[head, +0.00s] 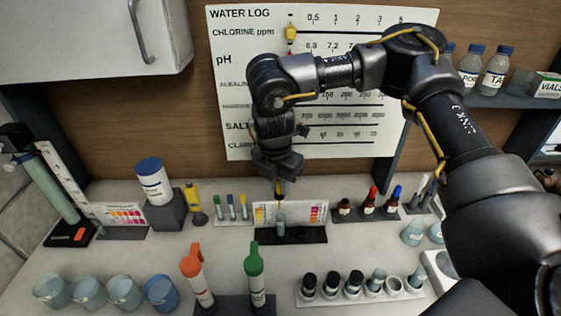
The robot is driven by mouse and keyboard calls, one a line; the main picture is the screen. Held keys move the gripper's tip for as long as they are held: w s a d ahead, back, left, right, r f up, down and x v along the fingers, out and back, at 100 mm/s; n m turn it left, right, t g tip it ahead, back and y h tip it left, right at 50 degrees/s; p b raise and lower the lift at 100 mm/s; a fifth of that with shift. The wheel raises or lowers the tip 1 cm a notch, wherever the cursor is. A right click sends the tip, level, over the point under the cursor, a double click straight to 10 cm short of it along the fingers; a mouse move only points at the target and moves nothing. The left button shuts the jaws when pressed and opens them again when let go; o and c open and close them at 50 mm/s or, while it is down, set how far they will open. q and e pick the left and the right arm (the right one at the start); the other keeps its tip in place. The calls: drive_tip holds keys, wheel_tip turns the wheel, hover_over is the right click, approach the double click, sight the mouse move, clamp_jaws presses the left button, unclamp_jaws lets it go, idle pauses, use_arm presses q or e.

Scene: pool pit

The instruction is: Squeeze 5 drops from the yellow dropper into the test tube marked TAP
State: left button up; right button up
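My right gripper (278,172) points down over the back of the counter. It is shut on the yellow dropper (280,187), of which a small yellow and dark part shows below the fingers; the rest is hidden by the gripper. A small test tube (281,224) stands upright in a black holder (305,236), just under the dropper's tip. No TAP mark can be read on it from here, and no drop is visible. My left gripper is not in view.
Colour chart cards (316,213) stand behind the test tube. A rack with dark, red and blue-capped droppers (369,205) is to the right; a small tube rack (232,209) is to the left. Orange-capped (198,278) and green-capped (254,275) tubes stand in front. Cups (88,292) sit front left.

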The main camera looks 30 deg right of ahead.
drive_tip(key=n, duration=0.1)
drive_tip(key=n+p, duration=0.1)
drive_tip(key=r+n, duration=0.1)
drive_tip(key=n, duration=0.1)
drive_tip(key=shift+w+d, duration=0.3)
drive_tip(key=shift+d, duration=0.1)
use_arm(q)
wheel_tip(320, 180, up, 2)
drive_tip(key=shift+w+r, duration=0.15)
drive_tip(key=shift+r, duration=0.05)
use_arm(e)
drive_tip(key=shift+w+n, duration=0.1)
drive_tip(key=shift+n, duration=0.4)
